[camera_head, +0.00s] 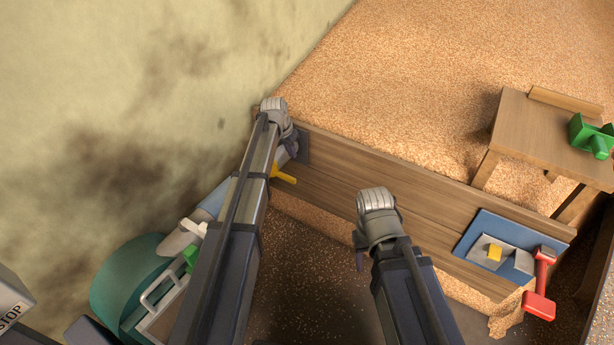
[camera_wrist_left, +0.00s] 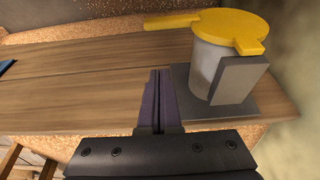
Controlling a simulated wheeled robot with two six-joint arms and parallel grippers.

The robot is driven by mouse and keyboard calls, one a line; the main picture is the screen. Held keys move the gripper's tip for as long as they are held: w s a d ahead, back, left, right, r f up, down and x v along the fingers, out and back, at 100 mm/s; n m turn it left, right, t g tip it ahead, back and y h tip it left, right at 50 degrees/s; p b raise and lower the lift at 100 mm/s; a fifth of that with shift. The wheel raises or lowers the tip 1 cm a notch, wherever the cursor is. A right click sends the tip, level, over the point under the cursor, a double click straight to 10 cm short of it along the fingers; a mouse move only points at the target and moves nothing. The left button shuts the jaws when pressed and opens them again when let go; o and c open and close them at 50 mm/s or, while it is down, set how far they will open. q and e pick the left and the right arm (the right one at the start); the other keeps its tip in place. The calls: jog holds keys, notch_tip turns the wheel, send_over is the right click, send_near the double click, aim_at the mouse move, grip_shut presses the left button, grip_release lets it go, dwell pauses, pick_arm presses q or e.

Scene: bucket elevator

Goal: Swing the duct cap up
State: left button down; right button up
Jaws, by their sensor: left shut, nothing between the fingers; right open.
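The yellow duct cap (camera_wrist_left: 234,32) covers one end of a pale grey duct (camera_wrist_left: 210,68) in the left wrist view. It has a long arm to the left and a short tab at lower right. In the head view only a yellow part of the cap (camera_head: 284,174) shows beside my left arm, which hides the rest. My left gripper (camera_wrist_left: 160,84) is shut and empty, beside the duct and apart from the cap. It also shows in the head view (camera_head: 291,148). My right gripper (camera_head: 360,252) is open and empty in front of the wooden board.
A wooden board (camera_head: 400,195) holds back a heap of grain (camera_head: 430,80). A blue plate (camera_head: 490,245) with a red-handled part (camera_head: 541,290) is on its right. A small wooden table (camera_head: 535,130) bears a green part (camera_head: 592,137). A teal drum (camera_head: 115,275) stands lower left.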

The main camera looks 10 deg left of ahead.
aim_at(274, 169)
pick_arm(q)
jog(key=shift+w+f, duration=0.15)
jog(key=shift+w, duration=0.4)
jog(key=shift+f, duration=0.1)
jog(key=b+x, duration=1)
jog(key=s, duration=0.2)
jog(key=s+a, duration=0.1)
jog(key=s, duration=0.1)
jog(key=shift+a+p, duration=0.2)
jog(key=shift+p, duration=0.1)
